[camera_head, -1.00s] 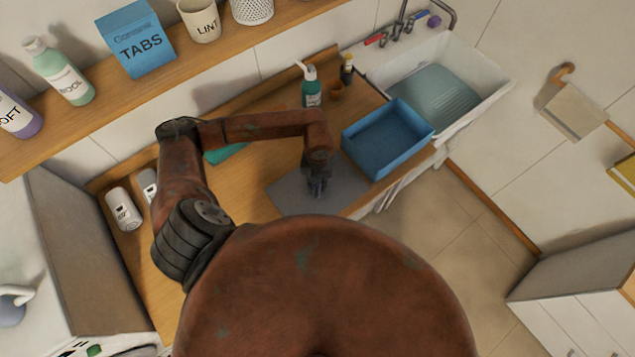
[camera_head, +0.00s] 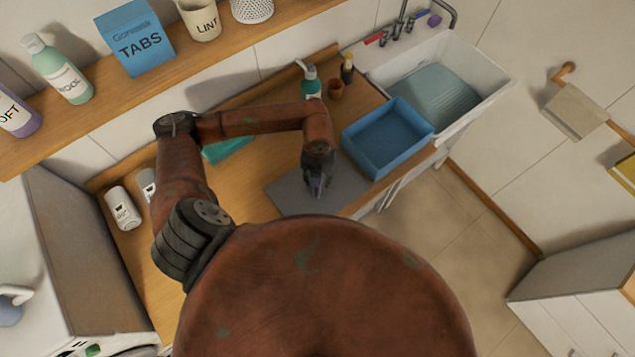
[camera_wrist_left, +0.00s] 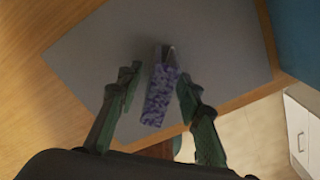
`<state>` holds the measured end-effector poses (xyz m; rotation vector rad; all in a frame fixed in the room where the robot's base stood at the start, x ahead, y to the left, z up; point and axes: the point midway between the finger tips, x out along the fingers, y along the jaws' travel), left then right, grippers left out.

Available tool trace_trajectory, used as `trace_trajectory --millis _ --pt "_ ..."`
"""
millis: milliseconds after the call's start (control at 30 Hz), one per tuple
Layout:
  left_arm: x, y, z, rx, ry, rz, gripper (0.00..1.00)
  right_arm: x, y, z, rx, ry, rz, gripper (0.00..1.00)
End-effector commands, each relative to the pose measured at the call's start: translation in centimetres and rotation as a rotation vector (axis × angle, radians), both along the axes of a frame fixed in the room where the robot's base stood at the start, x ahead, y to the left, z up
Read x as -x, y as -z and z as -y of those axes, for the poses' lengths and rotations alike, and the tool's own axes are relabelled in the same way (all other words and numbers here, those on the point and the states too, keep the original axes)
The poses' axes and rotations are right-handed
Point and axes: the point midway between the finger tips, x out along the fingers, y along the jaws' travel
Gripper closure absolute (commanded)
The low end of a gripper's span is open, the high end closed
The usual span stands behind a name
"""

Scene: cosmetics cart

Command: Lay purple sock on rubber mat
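The purple speckled sock (camera_wrist_left: 160,92) shows in the left wrist view over the grey rubber mat (camera_wrist_left: 90,50), between my left gripper's fingers (camera_wrist_left: 157,90). The fingers are spread, with a gap on each side of the sock. The sock seems to rest on the mat, but its contact is hard to judge. In the head view, my left gripper (camera_head: 317,178) points down over the mat (camera_head: 285,195), with a bit of the purple sock (camera_head: 316,189) showing below it. My right gripper is not in view.
A blue bin (camera_head: 385,140) stands right of the mat, before the white sink (camera_head: 490,90). White bottles (camera_head: 122,208) stand at the left. The wooden counter's middle is mostly clear.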

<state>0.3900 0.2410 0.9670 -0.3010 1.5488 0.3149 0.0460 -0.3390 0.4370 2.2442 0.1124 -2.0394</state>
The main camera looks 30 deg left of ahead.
Motion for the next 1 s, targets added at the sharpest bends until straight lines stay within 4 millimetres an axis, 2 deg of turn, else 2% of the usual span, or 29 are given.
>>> trace_trajectory --millis 200,400,600,1000 --pt "-0.1 -4.7 0.0 -0.001 0.001 0.005 0.67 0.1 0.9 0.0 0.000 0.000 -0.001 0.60" --pt "-0.1 -8.0 0.0 -0.001 0.000 0.003 0.67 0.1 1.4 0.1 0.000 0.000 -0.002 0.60" --pt "0.0 -9.3 0.1 0.000 -0.001 0.001 0.67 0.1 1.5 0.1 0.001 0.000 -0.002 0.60" --pt "0.0 -9.4 0.1 0.000 0.000 0.000 0.67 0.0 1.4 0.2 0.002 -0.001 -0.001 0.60"
